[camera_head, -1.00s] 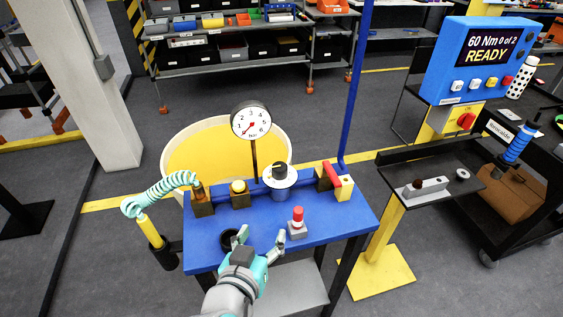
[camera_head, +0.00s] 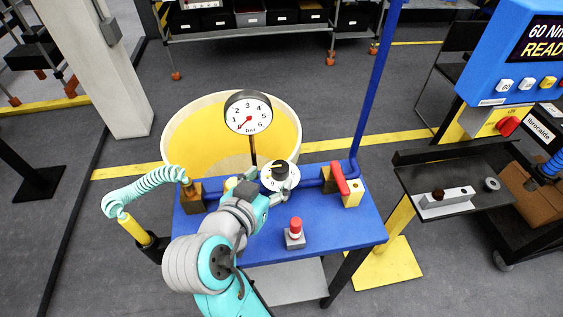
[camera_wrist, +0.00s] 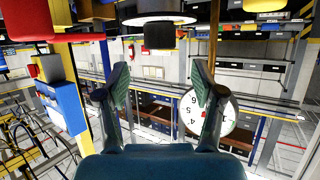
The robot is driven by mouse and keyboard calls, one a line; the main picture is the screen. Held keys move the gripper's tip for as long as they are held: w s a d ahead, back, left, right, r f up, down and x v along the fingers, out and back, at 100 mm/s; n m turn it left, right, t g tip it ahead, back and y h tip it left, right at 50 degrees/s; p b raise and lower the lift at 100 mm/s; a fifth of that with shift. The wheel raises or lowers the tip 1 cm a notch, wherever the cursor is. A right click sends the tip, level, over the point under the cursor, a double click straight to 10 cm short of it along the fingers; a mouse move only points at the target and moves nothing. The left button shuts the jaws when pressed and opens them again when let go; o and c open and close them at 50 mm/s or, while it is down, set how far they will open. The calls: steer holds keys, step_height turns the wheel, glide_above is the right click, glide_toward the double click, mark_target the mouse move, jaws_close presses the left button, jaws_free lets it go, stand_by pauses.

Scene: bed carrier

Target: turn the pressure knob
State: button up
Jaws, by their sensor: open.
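The pressure knob (camera_head: 280,168) is a black knob on a white round dial, on the blue table (camera_head: 325,228). In the wrist view the black knob (camera_wrist: 160,37) hangs at the top centre below its white disc, in a picture that looks upside down. My gripper (camera_head: 268,184) is at the near side of the dial. Its two fingers (camera_wrist: 160,82) are spread apart with nothing between them; the knob appears just beyond and between the tips. The pressure gauge (camera_head: 248,113) stands behind the knob, its red needle pointing low left.
A red-handled valve (camera_head: 341,178) stands right of the knob. A red button on a grey block (camera_head: 295,235) is nearer the front. A coiled hose (camera_head: 145,186) is at the left. A yellow-lined round tub (camera_head: 190,140) stands behind the table.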

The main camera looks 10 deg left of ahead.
mark_target(280, 167)
steer(key=x, duration=0.7)
steer(key=shift+w, duration=0.1)
steer(key=c, duration=1.2)
